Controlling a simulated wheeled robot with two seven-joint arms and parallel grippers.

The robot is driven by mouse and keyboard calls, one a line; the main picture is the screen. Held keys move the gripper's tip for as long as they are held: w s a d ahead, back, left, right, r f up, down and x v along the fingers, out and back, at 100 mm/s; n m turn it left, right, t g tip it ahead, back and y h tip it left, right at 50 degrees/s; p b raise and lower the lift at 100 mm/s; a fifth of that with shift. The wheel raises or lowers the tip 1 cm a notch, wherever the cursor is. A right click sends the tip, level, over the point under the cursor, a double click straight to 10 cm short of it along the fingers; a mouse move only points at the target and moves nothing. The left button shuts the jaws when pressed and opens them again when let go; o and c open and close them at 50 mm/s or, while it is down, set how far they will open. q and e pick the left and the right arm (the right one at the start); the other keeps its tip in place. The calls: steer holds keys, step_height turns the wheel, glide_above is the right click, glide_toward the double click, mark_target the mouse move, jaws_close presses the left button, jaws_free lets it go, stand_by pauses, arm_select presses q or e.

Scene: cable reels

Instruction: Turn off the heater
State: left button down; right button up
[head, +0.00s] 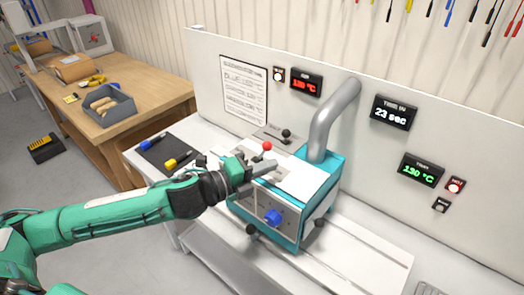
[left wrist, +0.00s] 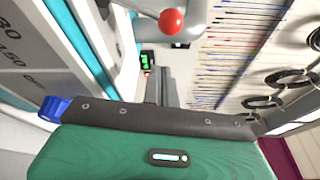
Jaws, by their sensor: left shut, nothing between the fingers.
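The heater machine (head: 300,205) is a teal and white box with a thick grey pipe on top and a blue knob (head: 272,217) on its front. A red-ball lever (head: 267,146) stands at its back left. My left gripper (head: 258,166) is shut and empty, above the machine's top left, close below the red ball in the picture. In the left wrist view the red ball (left wrist: 172,21) is at the top and the blue knob (left wrist: 53,108) at the left. A small red-lit switch (head: 454,186) is on the back panel beside the green 130 °C display (head: 421,170). My right gripper is out of view.
The panel also carries a red 130 °C display (head: 306,83), another lit switch (head: 278,74), a 23 sec timer (head: 394,112) and a dark button (head: 441,205). A black-ball lever (head: 286,132) stands behind the red one. The white bench front is clear.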

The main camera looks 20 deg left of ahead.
mark_target(263, 152)
arm_select(q)
steer(key=shift+w+a+r+p, duration=0.15)
steer(key=shift+w+a+p, duration=0.05)
steer(key=shift+w+a, duration=0.35)
steer(key=shift+w+a+r+p, duration=0.15)
steer(key=shift+w+a+p, duration=0.05)
steer(key=shift+w+a, duration=0.25)
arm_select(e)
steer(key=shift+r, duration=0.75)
